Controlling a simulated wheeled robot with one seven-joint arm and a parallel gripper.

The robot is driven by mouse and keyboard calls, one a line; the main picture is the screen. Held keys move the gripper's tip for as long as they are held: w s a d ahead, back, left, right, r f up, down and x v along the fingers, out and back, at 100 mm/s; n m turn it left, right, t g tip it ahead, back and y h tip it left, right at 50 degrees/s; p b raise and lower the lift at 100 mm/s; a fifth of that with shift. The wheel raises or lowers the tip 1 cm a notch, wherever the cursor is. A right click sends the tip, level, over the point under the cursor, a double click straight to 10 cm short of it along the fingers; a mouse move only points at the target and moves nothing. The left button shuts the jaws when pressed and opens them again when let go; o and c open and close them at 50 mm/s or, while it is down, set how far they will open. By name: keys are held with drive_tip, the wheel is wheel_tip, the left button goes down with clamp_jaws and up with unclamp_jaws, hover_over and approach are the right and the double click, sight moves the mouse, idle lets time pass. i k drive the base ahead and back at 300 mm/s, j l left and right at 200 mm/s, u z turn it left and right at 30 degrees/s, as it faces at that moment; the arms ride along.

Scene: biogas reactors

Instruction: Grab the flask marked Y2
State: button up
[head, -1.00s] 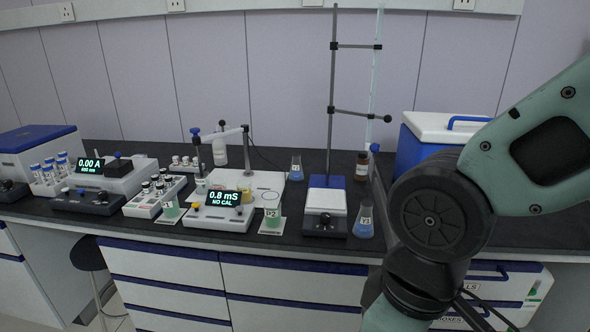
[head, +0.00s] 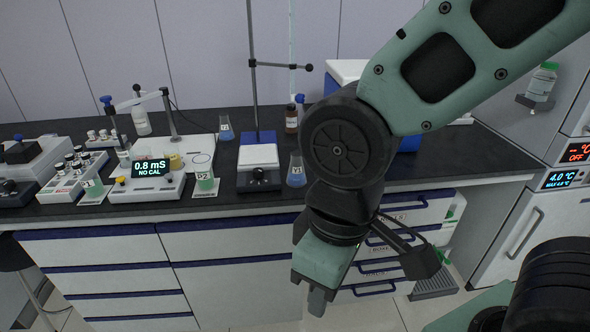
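A small conical flask with blue liquid (head: 226,128) stands at the back of the dark bench, behind the white meter; its label looks like Y2 but is small. A second blue flask (head: 296,171) stands nearer the front edge, right of the stirrer; its label looks like Y3, not clearly legible. My gripper (head: 317,302) hangs pointing down in front of the drawers, below the bench top and apart from both flasks. Its fingers overlap in this view, so their opening is hidden.
A brown bottle (head: 291,118) stands behind the front flask. A blue-and-white cool box (head: 345,72) is partly behind my arm. The bench's right end (head: 480,160) is clear.

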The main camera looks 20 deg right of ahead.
sight(226, 132)
drive_tip(key=i+j, duration=1.35)
drive_tip(key=i+j+u, duration=0.05)
